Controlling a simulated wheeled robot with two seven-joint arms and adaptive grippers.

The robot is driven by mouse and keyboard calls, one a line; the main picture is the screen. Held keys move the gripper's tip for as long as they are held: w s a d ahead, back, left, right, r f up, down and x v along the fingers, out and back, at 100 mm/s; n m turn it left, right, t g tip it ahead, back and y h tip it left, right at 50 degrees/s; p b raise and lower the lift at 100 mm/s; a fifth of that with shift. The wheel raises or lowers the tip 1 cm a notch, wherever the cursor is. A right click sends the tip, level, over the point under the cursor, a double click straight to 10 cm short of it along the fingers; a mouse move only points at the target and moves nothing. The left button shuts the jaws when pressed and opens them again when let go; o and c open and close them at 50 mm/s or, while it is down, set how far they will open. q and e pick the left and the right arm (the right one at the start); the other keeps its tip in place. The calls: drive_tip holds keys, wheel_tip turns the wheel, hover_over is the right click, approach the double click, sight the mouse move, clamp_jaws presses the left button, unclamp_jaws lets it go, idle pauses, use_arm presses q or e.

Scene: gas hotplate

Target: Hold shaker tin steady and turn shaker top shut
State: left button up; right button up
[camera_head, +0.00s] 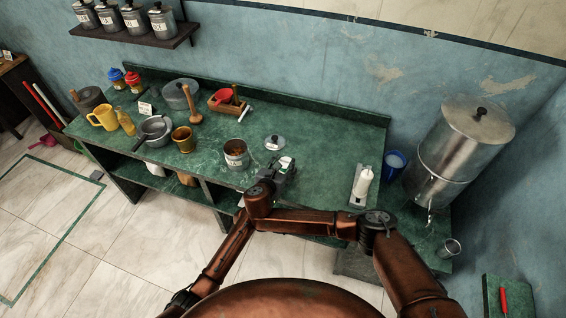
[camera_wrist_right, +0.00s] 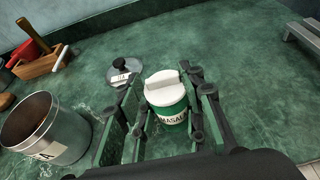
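The shaker tin (camera_wrist_right: 170,114) is small and green, with a label that reads in part "MASALA". It stands upright in the right wrist view. Its white shaker top (camera_wrist_right: 163,86) sits on it, with a raised flat ridge. The white top also shows beside the gripper in the head view (camera_head: 286,161). My right gripper (camera_wrist_right: 168,100) has its fingers on either side of the tin. Whether both fingers press on it I cannot tell. My left arm comes in at the lower left of the head view, and its gripper is hidden behind my right arm.
Left of the tin stand an open steel pot (camera_head: 236,154) and its loose lid (camera_head: 274,143). Farther left are a brass cup (camera_head: 184,139) and a saucepan (camera_head: 156,130). A white bottle (camera_head: 364,180) on a metal stand is to the right. Clear counter lies between.

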drive_tip(key=shift+o, duration=1.4)
drive_tip(key=shift+s+f, duration=0.1)
use_arm(q)
drive_tip(key=shift+w+a, duration=0.1)
use_arm(e)
drive_tip(key=v, duration=1.2)
use_arm(q)
drive_tip(key=o, duration=1.3)
